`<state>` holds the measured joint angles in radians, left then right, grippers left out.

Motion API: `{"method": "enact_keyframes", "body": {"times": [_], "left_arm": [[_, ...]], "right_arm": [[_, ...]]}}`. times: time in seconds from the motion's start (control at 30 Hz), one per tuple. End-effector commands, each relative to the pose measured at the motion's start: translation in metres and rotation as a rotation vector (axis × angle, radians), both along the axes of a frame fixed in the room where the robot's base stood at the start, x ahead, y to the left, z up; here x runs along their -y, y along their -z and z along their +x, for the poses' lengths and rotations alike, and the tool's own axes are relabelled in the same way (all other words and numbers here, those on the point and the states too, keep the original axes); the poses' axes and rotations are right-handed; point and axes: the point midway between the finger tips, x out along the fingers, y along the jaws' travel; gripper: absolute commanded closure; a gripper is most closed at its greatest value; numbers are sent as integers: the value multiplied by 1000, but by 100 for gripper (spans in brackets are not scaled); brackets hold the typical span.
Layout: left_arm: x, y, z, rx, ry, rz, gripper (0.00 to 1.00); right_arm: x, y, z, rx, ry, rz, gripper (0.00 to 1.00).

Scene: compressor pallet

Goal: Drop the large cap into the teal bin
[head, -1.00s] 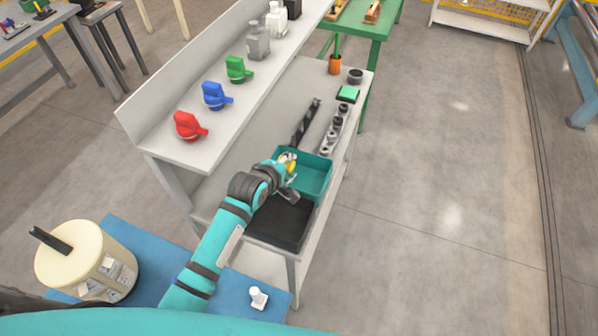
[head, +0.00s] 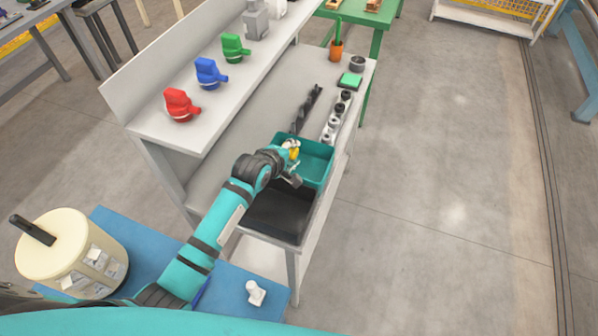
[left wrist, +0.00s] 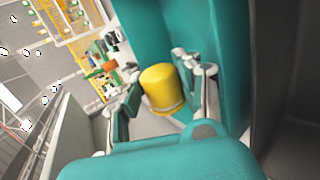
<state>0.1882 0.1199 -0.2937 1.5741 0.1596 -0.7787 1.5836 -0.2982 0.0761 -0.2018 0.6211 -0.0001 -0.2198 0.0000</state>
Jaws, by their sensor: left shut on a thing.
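The large cap is yellow and shows small in the head view (head: 294,154) and large in the left wrist view (left wrist: 161,88). My left gripper (head: 291,160) is shut on it, with one finger on each side in the left wrist view. The teal bin (head: 318,170) stands on the lower shelf of the grey bench. In the head view the gripper and cap are over the left part of this bin. Teal bin walls show behind the cap in the left wrist view (left wrist: 205,25). My wrist hides part of the bin. My right gripper is not in view.
A black bin (head: 277,214) sits in front of the teal bin. A dark drill-like rod (head: 308,108) and a row of small round parts (head: 337,117) lie behind it. Red (head: 180,104), blue (head: 209,73) and green (head: 235,47) parts stand on the upper shelf.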

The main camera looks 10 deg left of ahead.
Motion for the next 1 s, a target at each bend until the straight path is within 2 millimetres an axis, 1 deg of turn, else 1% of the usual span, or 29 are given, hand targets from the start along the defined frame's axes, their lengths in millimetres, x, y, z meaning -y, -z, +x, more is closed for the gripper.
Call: {"method": "enact_keyframes", "body": {"times": [0.03, 0.27, 0.3, 0.5, 0.83, 0.93, 1.0], "left_arm": [[0, 2, 0, 1, 1, 0, 100], [0, 1, 0, 1, 1, 0, 100], [0, 1, 0, 1, 1, 0, 63], [0, 2, 0, -1, 0, 0, 39], [-1, 2, -5, -7, 1, 1, 39], [-3, -4, -12, -4, 0, 0, 39], [-6, -12, -21, -2, 0, 1, 39]], "right_arm": [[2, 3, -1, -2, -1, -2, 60], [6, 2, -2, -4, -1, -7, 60], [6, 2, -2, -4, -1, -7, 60], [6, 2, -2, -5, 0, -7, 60], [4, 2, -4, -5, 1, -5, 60], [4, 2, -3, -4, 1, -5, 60], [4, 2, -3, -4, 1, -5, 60]]}}
